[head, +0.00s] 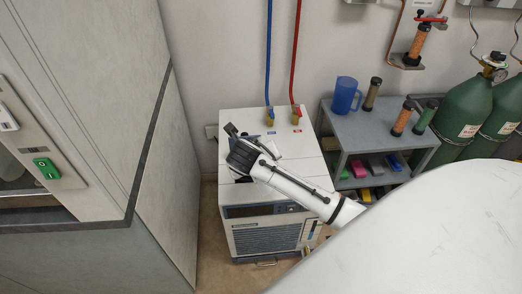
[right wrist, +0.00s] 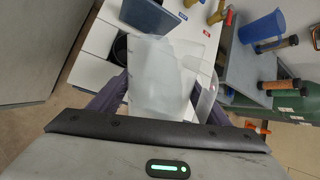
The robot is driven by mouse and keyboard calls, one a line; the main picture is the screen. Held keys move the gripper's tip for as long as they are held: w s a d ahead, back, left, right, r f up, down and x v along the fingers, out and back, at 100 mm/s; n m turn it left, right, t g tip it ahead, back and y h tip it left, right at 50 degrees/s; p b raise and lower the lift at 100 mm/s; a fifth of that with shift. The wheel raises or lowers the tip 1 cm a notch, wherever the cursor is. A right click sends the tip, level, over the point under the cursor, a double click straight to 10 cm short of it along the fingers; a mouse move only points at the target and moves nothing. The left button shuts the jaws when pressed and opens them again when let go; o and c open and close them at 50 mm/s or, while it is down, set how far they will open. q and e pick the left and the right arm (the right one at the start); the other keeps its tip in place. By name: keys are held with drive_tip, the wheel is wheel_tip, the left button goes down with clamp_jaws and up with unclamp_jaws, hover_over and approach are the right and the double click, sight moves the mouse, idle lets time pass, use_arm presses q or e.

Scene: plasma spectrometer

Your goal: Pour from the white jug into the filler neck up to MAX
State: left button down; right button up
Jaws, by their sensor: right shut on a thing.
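The white jug (right wrist: 165,80) is translucent and sits between the fingers of my right gripper (right wrist: 158,98) in the right wrist view, its clear handle on the right. In the head view my right gripper (head: 240,158) is over the top of the white chiller (head: 238,200), and its wrist hides most of the jug. The filler neck (right wrist: 120,48) shows as a dark round opening just left of the jug in the right wrist view. I cannot tell whether liquid is flowing. A narrow dark strip (head: 312,228) is on the chiller's front right; no MAX mark is readable. My left gripper is out of view.
Blue and red hoses (head: 296,60) drop to brass fittings at the chiller's back. A grey cart (head: 375,128) on the right holds a blue pitcher (head: 346,95) and several cylinders. Green gas bottles (head: 470,115) stand beyond. A tall cabinet (head: 120,110) closes the left side.

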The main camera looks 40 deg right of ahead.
drive_tip(key=shift+w+r, duration=0.1)
drive_tip(key=shift+r, duration=0.1)
idle(0.4)
drive_tip(key=shift+r, duration=0.1)
drive_tip(key=shift+w+r+g, duration=0.15)
drive_tip(key=shift+r+g, duration=0.3)
drive_tip(key=shift+g, duration=0.35)
idle(4.2)
drive_tip(key=shift+r, duration=0.1)
drive_tip(key=shift+n+g, duration=0.3)
idle(1.2)
drive_tip(key=shift+w+r+g+y, duration=0.1)
drive_tip(key=shift+r+g+y, duration=0.1)
drive_tip(key=shift+g+y, duration=0.1)
idle(0.4)
